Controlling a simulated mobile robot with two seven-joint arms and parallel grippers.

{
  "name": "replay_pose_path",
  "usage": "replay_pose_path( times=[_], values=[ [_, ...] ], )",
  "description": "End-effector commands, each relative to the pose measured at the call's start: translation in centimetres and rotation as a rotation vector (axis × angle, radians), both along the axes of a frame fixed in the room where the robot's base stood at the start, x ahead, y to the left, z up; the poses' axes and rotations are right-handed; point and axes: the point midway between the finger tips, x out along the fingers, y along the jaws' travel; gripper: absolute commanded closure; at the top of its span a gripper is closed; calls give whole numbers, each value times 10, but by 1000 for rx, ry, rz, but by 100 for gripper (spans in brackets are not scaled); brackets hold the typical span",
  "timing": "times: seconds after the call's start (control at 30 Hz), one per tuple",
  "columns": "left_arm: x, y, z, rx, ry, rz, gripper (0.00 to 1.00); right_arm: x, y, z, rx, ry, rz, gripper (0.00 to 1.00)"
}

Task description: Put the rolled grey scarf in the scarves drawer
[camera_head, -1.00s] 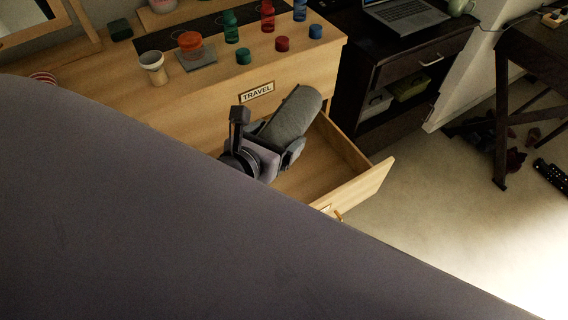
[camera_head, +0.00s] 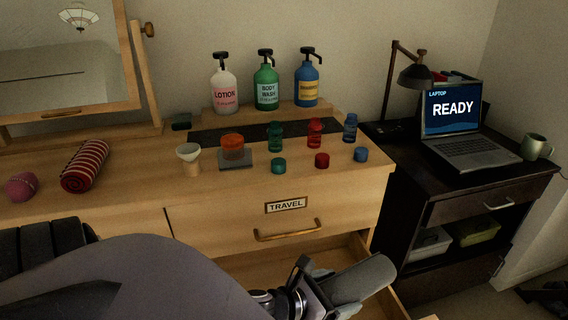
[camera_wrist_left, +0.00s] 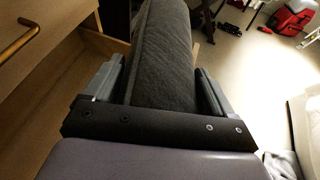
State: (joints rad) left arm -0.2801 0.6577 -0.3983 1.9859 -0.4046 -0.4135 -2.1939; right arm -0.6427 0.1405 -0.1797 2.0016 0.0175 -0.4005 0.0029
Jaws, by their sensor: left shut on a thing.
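The rolled grey scarf (camera_head: 362,280) is held in my left gripper (camera_head: 322,284) in the head view. In the left wrist view the scarf (camera_wrist_left: 165,60) lies between the two fingers of my left gripper (camera_wrist_left: 160,90) and points away from the wrist. It is over or beside an open lower drawer (camera_head: 353,252), below the drawer marked TRAVEL (camera_head: 286,204). The open drawer also shows in the left wrist view (camera_wrist_left: 72,98). My arm hides much of it, and I cannot read a label on it. My right gripper is not in view.
The dresser top holds a red striped roll (camera_head: 85,165), a pink roll (camera_head: 21,187), a funnel cup (camera_head: 190,158), small bottles and caps, and pump bottles (camera_head: 265,82) on a riser. A dark desk with a laptop (camera_head: 455,125) stands at the right.

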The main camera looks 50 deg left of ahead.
Motion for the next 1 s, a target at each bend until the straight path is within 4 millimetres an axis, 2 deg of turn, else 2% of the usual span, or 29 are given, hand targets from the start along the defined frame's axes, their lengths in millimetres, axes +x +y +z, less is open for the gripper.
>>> replay_pose_path(
  times=[0.03, 0.1, 0.3, 0.4, 0.53, 0.7, 1.0],
  values=[
    [-1, 11, -39, 6, 5, -24, 55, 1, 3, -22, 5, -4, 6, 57],
    [-3, 23, -68, 4, 4, -62, 55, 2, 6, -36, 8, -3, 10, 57],
    [-10, 66, -144, 7, 1, -152, 55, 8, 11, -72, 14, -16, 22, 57],
    [-14, 89, -174, 5, 0, -187, 55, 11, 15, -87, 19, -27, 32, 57],
    [-19, 117, -199, 4, -3, -221, 55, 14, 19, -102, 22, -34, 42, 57],
    [-24, 139, -213, 0, -5, -244, 55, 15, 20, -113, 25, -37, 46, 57],
    [-26, 147, -229, -3, -5, -252, 55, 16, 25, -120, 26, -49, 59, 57]
  ],
)
